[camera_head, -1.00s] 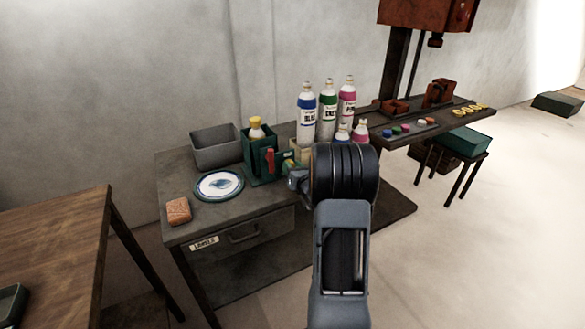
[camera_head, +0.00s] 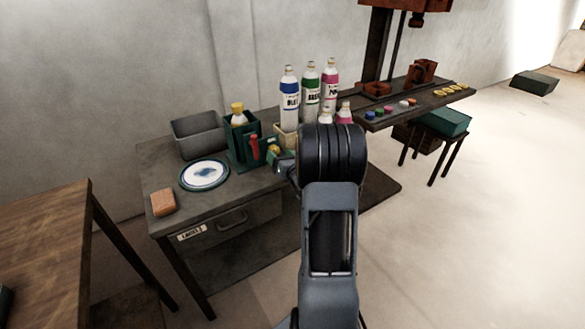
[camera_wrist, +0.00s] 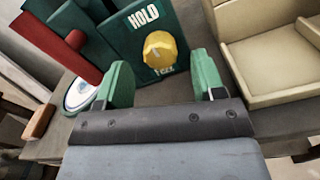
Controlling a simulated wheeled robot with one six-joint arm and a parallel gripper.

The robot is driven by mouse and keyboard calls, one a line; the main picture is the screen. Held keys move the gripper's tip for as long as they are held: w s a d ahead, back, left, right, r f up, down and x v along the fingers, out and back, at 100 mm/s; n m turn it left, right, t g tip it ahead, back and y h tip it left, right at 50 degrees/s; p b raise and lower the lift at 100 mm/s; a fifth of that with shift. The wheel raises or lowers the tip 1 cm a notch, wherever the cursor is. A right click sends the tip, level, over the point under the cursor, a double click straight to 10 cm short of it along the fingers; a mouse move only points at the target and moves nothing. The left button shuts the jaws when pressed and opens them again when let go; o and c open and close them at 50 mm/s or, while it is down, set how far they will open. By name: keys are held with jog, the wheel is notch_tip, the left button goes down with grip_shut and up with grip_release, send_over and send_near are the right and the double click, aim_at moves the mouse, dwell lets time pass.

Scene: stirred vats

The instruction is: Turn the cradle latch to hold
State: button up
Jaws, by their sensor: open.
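The cradle is a dark green box (camera_head: 240,147) on the grey bench, with a yellow-capped bottle (camera_head: 238,114) standing in it and a red lever (camera_head: 254,146) on its front. In the wrist view its green front plate (camera_wrist: 118,38) carries the word HOLD at the top and a partly covered, unreadable word below. The yellow latch knob (camera_wrist: 160,50) sits between the words; its exact pointing is hard to tell. My gripper (camera_wrist: 165,82) is open, its two green fingers apart, short of the knob and either side of it. The red lever (camera_wrist: 62,50) is left of the plate.
A cream tray (camera_wrist: 270,65) stands close right of the cradle. A white-and-blue plate (camera_head: 204,174), an orange sponge-like block (camera_head: 164,202) and a grey bin (camera_head: 197,135) are on the bench. Tall labelled bottles (camera_head: 310,95) stand behind my arm.

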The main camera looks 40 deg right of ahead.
jog(key=s+a, duration=0.1)
jog(key=s, duration=1)
jog(key=shift+s+a+p, duration=0.2)
jog(key=shift+a+p, duration=0.1)
jog(key=shift+p, duration=0.1)
